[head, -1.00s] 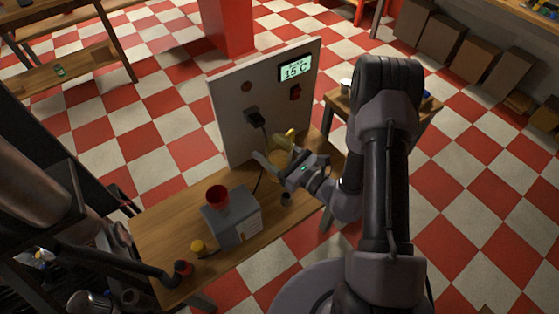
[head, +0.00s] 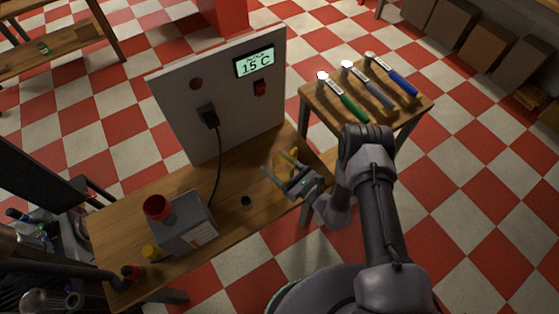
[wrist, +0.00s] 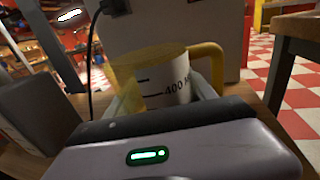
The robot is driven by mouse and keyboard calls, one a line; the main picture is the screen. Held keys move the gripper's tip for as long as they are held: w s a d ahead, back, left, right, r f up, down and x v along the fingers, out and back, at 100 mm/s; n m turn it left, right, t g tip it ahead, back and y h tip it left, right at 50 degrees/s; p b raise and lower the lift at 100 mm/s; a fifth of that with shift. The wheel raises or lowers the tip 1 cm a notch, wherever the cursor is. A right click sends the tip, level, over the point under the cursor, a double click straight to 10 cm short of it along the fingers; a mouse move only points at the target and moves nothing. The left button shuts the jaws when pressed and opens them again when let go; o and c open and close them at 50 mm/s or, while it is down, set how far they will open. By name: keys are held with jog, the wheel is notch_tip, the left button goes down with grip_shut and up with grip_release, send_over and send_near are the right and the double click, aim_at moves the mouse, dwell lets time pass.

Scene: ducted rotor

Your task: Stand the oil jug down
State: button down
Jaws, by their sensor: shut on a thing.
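The oil jug is a see-through yellow jug (wrist: 150,82) with a yellow handle and a white "400" scale label. In the head view the jug (head: 287,160) is at the right part of the wooden bench (head: 120,215), partly hidden by my gripper. My gripper (head: 281,176) is shut on the jug, with a finger on each side of its body in the wrist view. The jug looks about upright and close to the bench top. Its base is hidden, so I cannot tell whether it touches the wood.
A grey box (head: 185,228) with a red funnel (head: 158,207) stands on the left of the bench. A panel (head: 220,95) reading 15 C stands behind, with a cable. A side table (head: 325,105) holds hammers.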

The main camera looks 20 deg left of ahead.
jog(key=shift+f+b, duration=0.4)
jog(key=shift+f, duration=0.6)
jog(key=shift+d+f+b, duration=0.1)
jog(key=shift+f+b, duration=0.45)
jog(key=shift+f, duration=0.05)
jog(key=shift+c, duration=1.2)
grip_release()
